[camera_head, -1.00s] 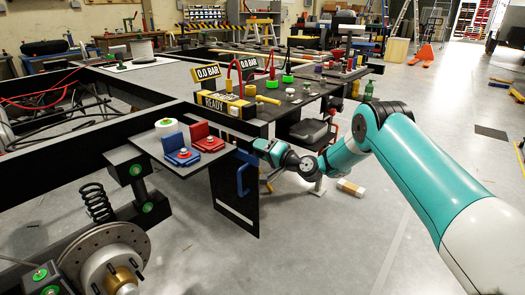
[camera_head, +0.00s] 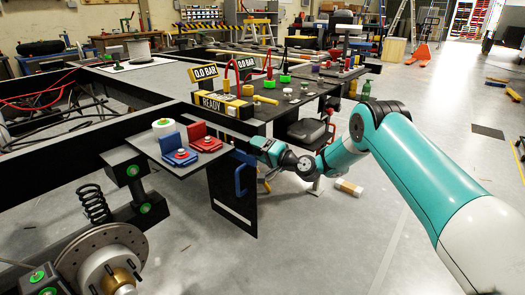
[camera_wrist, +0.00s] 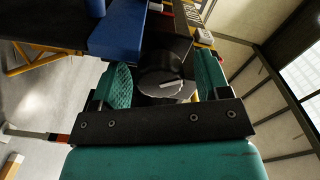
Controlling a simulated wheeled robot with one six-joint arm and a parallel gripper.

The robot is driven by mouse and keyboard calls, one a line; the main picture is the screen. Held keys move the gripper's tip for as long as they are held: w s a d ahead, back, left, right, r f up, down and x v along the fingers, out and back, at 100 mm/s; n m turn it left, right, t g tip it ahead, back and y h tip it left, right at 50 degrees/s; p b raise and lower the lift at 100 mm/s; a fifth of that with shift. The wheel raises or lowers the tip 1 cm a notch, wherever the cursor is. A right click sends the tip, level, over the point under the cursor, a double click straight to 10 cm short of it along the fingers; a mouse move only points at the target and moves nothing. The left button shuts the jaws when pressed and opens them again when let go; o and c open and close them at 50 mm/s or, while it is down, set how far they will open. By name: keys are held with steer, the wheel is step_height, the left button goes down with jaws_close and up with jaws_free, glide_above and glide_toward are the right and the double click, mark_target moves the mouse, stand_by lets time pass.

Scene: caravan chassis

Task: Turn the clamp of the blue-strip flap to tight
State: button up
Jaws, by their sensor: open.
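In the wrist view a round black clamp knob (camera_wrist: 160,82) with a pale pointer mark lies between the two green fingers of my gripper (camera_wrist: 164,78). The fingers stand apart, one on each side of it; I cannot tell whether either touches it. A blue strip (camera_wrist: 115,40) runs beside the knob, at the upper left. In the head view my gripper (camera_head: 257,147) is at the edge of the black bench, right beside the blue strip (camera_head: 243,157). The knob is hidden there behind my gripper.
A black panel (camera_head: 225,195) with a blue handle (camera_head: 240,180) hangs just below my gripper. Red and blue blocks (camera_head: 204,137) sit on a shelf to the left.

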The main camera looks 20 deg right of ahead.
steer(key=b+v, duration=0.9)
steer(key=v, duration=0.8)
steer(key=shift+d, duration=0.15)
steer(key=shift+s, duration=0.15)
